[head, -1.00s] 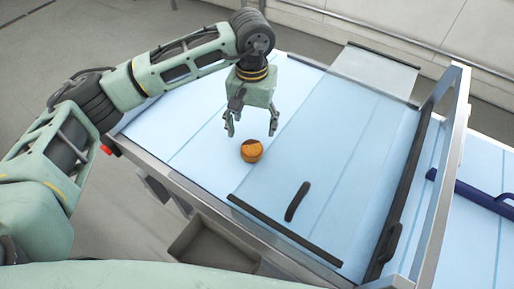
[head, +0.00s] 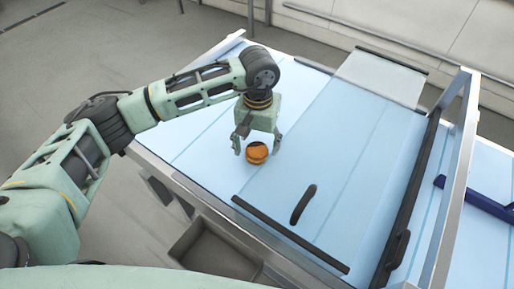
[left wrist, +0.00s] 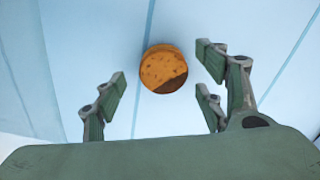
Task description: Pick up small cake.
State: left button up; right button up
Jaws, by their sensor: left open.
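The small cake (head: 257,153) is round, orange-brown with a dark patch, and rests on the light blue table surface (head: 330,160). My left gripper (head: 256,148) is open just above it and points down, with a finger on each side of the cake in the head view. In the left wrist view the cake (left wrist: 164,69) lies between and slightly beyond the spread fingers (left wrist: 162,85), with visible gaps on both sides. Nothing is held. My right gripper is not in view.
A dark curved handle (head: 303,204) and a dark strip (head: 290,235) lie right of and nearer than the cake. A metal frame (head: 452,180) rises at the right. A blue bar (head: 475,197) lies beyond it. A grey bin (head: 215,250) sits below the front edge.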

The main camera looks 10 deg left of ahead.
aim_at(258, 150)
pick_arm(q)
jog(key=shift+w+f+p, duration=0.15)
jog(key=shift+f+p, duration=0.35)
jog(key=shift+f, duration=1.25)
jog(key=c, duration=0.8)
